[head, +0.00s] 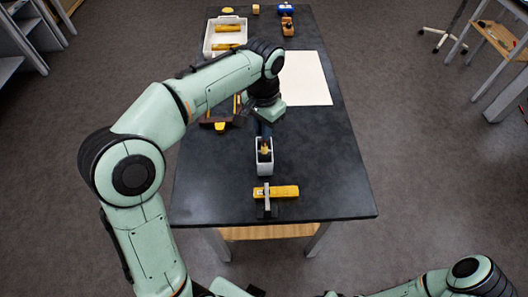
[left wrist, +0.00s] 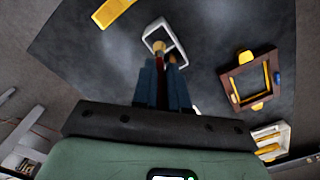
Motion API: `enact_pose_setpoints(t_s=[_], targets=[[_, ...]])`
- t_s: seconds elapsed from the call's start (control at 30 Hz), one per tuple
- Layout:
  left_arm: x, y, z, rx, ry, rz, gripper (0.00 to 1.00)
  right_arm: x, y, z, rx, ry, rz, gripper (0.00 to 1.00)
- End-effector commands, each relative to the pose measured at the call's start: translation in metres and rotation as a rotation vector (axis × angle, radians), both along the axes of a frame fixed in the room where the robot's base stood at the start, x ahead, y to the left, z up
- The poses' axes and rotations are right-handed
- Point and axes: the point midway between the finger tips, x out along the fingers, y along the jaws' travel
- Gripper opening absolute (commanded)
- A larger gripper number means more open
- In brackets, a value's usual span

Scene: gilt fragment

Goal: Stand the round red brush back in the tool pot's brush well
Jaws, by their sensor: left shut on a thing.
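The tool pot (head: 259,168) is a small white open box on the dark table, in the middle of the near half. It also shows in the left wrist view (left wrist: 182,57), just beyond my fingertips. My left gripper (head: 264,136) is over the pot's far side, pointing down. In the left wrist view its blue fingers (left wrist: 164,75) are shut on the red brush (left wrist: 161,92), a thin dark red strip between them. A tan round end shows by the fingertips, at the pot's mouth. I cannot tell whether the brush is inside a well. My right gripper is out of view.
A yellow block-like tool (head: 285,191) lies near the table's front edge. A brown frame with yellow clamps (left wrist: 250,82) lies left of the pot in the head view. A white tray (head: 210,48) and a pale sheet (head: 308,80) are farther back. The table right of the pot is clear.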

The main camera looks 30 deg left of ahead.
Motion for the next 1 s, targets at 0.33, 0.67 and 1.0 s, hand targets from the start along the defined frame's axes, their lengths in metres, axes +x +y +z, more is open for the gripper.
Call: enact_pose_setpoints(t_s=[0.33, 0.67, 1.0], targets=[[0.0, 0.0, -0.052, 0.0, 0.0, 0.001, 0.0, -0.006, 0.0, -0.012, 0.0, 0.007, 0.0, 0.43], [0.0, 0.0, -0.093, 0.0, 0.0, 0.0, 0.0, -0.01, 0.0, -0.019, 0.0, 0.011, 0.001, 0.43], [0.001, 0.0, -0.095, 0.0, -0.001, 0.0, 0.0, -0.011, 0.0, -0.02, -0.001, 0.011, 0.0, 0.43]])
